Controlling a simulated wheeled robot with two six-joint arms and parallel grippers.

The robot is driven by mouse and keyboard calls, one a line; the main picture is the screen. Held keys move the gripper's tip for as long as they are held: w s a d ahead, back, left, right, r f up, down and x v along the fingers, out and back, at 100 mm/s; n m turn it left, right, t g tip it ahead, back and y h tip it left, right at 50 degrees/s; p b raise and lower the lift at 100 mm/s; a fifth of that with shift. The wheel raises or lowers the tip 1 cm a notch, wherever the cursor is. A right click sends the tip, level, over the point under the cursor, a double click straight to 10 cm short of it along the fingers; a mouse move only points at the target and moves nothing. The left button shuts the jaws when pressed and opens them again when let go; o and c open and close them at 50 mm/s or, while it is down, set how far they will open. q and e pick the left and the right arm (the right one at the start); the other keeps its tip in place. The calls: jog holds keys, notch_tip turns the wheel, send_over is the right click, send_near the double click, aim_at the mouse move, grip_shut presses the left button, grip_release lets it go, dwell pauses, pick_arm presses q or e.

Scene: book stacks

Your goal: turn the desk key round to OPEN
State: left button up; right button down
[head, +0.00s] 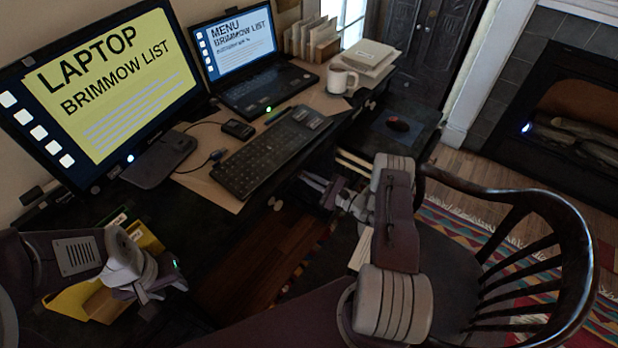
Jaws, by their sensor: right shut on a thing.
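My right gripper (312,185) is at the front of the dark desk (225,225), below the keyboard. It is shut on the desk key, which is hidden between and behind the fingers. I cannot read any OPEN mark or the key's angle from here. My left gripper (150,292) hangs low at the left, over or beside yellow folders (75,300). Its fingers are small and dark, and I cannot tell whether they are open.
A monitor (110,85), a laptop (240,60), a keyboard (270,150) and a white mug (341,79) stand on the desk. Round knobs (275,203) show on its front. A wooden chair (530,240) stands close to my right arm. A fireplace (570,130) is at the far right.

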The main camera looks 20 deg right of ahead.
jog(key=c, duration=1.6)
grip_release()
jog(key=shift+o, duration=0.2)
jog(key=v, duration=0.9)
